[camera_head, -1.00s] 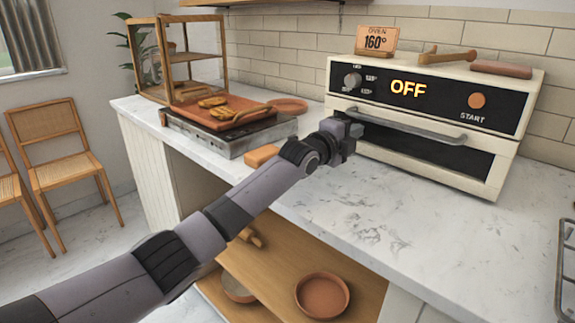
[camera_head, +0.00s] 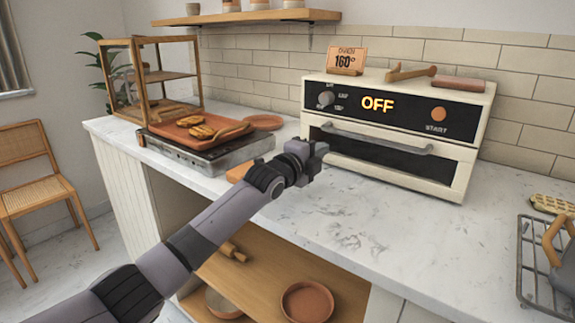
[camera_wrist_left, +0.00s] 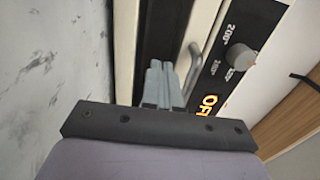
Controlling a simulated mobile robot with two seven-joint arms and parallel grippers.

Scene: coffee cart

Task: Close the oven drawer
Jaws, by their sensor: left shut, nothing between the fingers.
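The cream oven (camera_head: 468,150) stands on the counter at the right, its display reading OFF. Its drawer (camera_head: 390,154) has a dark front panel and a grey bar handle (camera_head: 375,138). The drawer front looks close to the oven body; I cannot tell whether a gap remains. My left gripper (camera_head: 318,154) is shut and empty, in front of the drawer's left end. In the left wrist view its fingers (camera_wrist_left: 158,82) are together, beside the handle (camera_wrist_left: 193,66); contact is not clear. The gripper hides the drawer's lower left corner. My right gripper is not in view.
A hot plate (camera_head: 205,155) with a tray of food stands left of my gripper, before a wooden display case (camera_head: 152,85). A sign (camera_head: 345,60) and wooden tools (camera_head: 410,73) sit on the oven. A wire rack (camera_head: 530,270) is at the right. The counter before the oven is clear.

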